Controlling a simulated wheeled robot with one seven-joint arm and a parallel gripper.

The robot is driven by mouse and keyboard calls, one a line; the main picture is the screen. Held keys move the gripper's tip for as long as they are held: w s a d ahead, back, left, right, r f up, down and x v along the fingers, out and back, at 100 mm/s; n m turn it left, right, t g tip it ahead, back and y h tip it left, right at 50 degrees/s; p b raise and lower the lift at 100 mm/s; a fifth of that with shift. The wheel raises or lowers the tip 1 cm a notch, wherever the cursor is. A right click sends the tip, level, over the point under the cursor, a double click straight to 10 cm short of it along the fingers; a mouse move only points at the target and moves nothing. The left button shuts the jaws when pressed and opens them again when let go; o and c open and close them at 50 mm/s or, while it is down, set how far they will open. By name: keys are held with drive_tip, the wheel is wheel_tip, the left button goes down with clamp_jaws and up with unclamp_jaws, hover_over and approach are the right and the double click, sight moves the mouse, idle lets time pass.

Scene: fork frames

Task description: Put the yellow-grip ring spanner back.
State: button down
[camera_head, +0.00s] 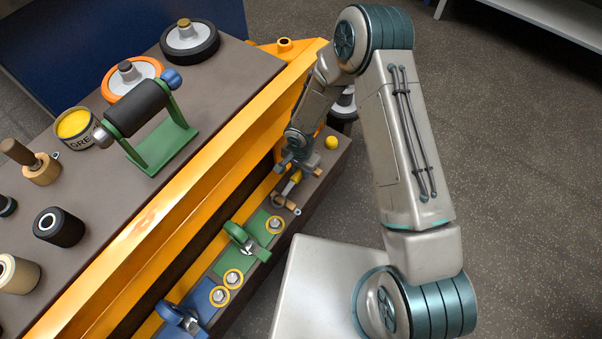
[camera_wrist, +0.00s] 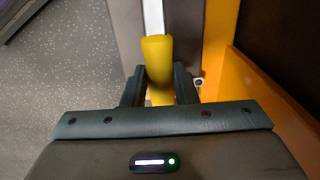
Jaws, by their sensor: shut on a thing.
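The yellow-grip ring spanner shows in the wrist view as a yellow handle (camera_wrist: 157,58) with a pale metal shank (camera_wrist: 153,18) running away from it. My gripper (camera_wrist: 158,90) is shut on the yellow grip, one dark finger on each side. In the head view my gripper (camera_head: 296,168) is over the low narrow ledge beside the orange beam, and a little of the yellow grip (camera_head: 294,179) shows below it. The spanner's ring end is not clear in either view. A small tan holder (camera_head: 284,202) with a tag sits just below the grip in the head view.
The upper bench holds a green roller stand (camera_head: 160,147), wheels (camera_head: 190,42) and a grease tin (camera_head: 76,127).

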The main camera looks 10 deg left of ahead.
drive_tip(key=shift+f, duration=0.95)
drive_tip(key=shift+f+b, duration=0.15)
drive_tip(key=shift+b, duration=0.25)
drive_tip(key=c, duration=1.1)
unclamp_jaws()
drive_tip(key=shift+c, duration=0.2)
drive_tip(key=shift+r+p, duration=0.2)
drive_tip(key=shift+p, duration=0.45)
